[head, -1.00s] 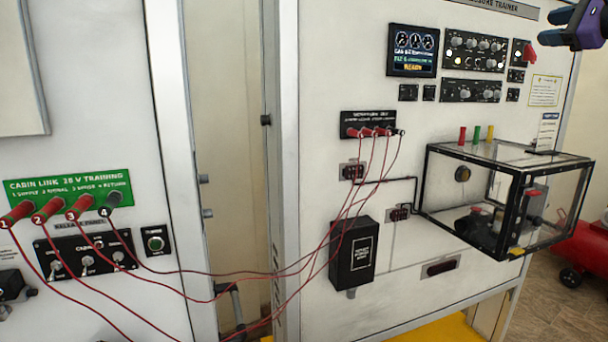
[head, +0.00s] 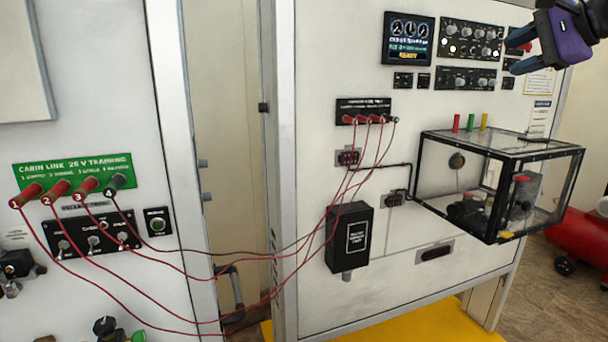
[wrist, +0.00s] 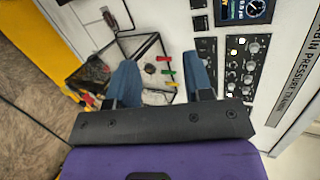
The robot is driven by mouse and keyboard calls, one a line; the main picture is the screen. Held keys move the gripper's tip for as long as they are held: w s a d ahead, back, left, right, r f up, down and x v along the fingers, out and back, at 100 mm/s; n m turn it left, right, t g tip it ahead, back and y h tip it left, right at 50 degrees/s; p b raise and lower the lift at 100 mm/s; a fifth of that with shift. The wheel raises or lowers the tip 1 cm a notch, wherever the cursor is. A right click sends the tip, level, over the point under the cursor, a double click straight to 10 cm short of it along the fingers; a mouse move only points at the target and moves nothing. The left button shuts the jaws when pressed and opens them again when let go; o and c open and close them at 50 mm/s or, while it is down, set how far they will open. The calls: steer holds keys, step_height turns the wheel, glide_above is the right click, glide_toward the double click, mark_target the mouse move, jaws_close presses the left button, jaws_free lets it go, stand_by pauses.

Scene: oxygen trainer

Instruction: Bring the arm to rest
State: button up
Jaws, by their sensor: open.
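My gripper (head: 533,55) is at the top right of the head view, in front of the right panel's upper right part. In the wrist view its two blue fingers (wrist: 163,85) stand apart with nothing held between them. The pressure trainer panel and its clear black-framed box (head: 500,185) lie beyond the fingers. The box also shows in the wrist view (wrist: 120,45), with red, green and yellow pegs near it. The gripper hides part of the panel's upper right controls in the head view.
Red leads run from numbered plugs on the green cabin link plate (head: 75,174) across the gap to a black socket block (head: 363,106). A black box (head: 349,237) hangs below it. A red tank (head: 580,238) stands on the floor at the right.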

steer(key=s+a+f+n+g+h, duration=0.1)
steer(key=s+a+f+n+g, duration=0.1)
steer(key=s+a+f+n, duration=0.35)
steer(key=s+a+f+n+g+h, duration=0.1)
steer(key=s+a+f+n+g, duration=0.15)
steer(key=s+f, duration=0.5)
steer(key=s+f+n+g+h, duration=0.1)
steer(key=s+f+n+h, duration=0.3)
steer(key=s+f, duration=0.5)
steer(key=s+n, duration=0.2)
steer(key=s, duration=0.2)
steer(key=shift+s+a+f, duration=0.25)
steer(key=shift+f, duration=0.15)
steer(key=shift+g, duration=0.25)
